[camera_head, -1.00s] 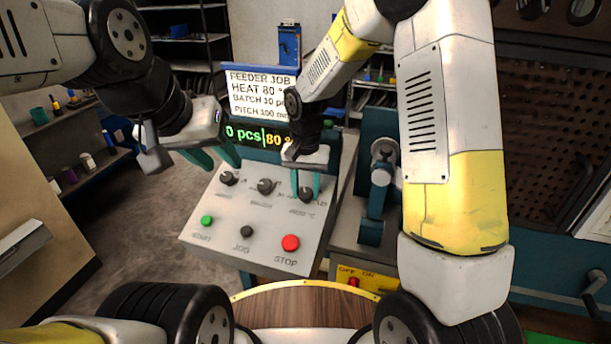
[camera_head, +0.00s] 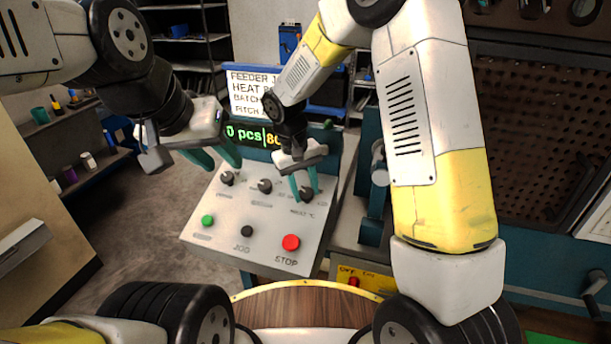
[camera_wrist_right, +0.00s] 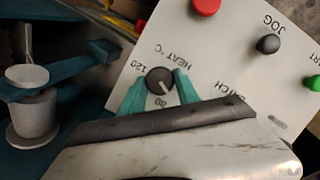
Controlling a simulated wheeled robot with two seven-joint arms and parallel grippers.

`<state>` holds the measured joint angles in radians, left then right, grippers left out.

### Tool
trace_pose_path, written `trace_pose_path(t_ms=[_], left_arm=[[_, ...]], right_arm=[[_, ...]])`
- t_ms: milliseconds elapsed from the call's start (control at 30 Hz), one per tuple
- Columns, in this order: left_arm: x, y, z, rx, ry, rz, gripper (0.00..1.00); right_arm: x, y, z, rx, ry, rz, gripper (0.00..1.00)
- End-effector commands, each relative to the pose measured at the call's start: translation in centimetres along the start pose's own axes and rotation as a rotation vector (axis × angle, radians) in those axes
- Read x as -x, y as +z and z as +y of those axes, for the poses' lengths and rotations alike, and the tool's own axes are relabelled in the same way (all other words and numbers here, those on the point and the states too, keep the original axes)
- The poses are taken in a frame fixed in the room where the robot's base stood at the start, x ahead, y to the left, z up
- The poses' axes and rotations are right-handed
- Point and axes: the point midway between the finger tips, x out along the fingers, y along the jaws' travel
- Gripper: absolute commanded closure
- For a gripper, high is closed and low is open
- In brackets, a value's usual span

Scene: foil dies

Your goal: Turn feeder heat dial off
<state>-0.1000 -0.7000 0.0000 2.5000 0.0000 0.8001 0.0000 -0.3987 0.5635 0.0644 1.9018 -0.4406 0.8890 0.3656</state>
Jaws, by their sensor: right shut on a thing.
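The heat dial (camera_head: 307,194) is the rightmost black knob in the top row of the sloped grey control panel (camera_head: 222,243). In the right wrist view the heat dial (camera_wrist_right: 160,81) has a white pointer line, with 80 and 120 printed close by. My right gripper (camera_head: 305,191) is shut on the dial, with a teal finger on each side of it; the right wrist view shows the same grip (camera_wrist_right: 158,90). My left gripper (camera_head: 222,160) hangs over the panel's upper left, its teal fingers apart and empty.
Two more black knobs (camera_head: 264,186) sit left of the heat dial. Below are a green button (camera_head: 208,220), a black jog button (camera_head: 247,231) and a red stop button (camera_head: 291,242). A lit display (camera_head: 245,134) and a job sign (camera_head: 244,96) stand behind.

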Motion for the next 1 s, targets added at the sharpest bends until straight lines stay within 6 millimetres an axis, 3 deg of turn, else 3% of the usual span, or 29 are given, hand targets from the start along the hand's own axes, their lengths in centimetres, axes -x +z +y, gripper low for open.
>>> trace_pose_path(t_ms=[500, 1000], left_arm=[[0.0, 0.0, 0.0, 0.0, 0.0, 0.0, 0.64], [0.0, 0.0, 0.0, 0.0, 0.0, 0.0, 0.64]], right_arm=[[0.11, -0.08, -0.26, 0.359, 0.116, -0.014, 1.0], [0.09, -0.09, -0.27, 0.445, 0.144, -0.018, 1.0]])
